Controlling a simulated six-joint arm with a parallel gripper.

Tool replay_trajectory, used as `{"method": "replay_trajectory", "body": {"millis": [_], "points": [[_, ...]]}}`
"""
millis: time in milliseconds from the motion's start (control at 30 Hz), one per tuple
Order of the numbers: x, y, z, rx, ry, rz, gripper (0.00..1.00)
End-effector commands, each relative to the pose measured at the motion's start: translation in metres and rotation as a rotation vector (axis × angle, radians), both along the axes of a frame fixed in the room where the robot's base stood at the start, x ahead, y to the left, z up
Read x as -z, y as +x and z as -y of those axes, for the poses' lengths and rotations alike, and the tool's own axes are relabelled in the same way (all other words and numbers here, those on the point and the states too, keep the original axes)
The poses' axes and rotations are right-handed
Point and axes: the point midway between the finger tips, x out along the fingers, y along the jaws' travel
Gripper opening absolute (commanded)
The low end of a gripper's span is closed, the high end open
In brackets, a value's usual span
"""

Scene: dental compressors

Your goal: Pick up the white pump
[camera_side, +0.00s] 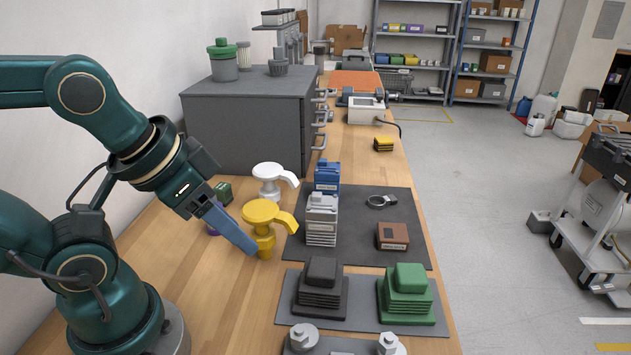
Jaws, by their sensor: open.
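The white pump (270,178) stands upright on the wooden bench behind the yellow pump, with its spout pointing right. The yellow pump (265,222) stands upright nearer the camera, its spout also to the right. My gripper (250,248) reaches down from the left with its long blue-grey fingers beside the yellow pump's lower body. The gripper is open, and nothing shows held in it. The fingers overlap in this view, so I cannot tell whether they touch the yellow pump. The white pump is apart from the gripper, farther back.
A green block (222,192) and a partly hidden purple item (213,231) lie behind the fingers. A dark mat (355,252) at right holds blue and grey stacks, a ring and a brown box. A grey drawer cabinet (243,130) stands behind. Bare wood lies in front of the gripper.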

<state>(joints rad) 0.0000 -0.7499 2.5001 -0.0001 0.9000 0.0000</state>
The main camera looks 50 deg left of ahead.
Motion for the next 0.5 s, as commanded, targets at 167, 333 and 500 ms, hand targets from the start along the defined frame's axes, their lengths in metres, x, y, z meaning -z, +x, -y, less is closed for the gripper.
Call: {"method": "replay_trajectory", "body": {"millis": [167,333,500], "points": [[0.000,0.000,0.000,0.000,0.000,0.000,0.63],[0.000,0.000,0.000,0.000,0.000,0.000,0.63],[-0.003,0.019,-0.007,-0.034,0.008,0.028,0.63]]}}
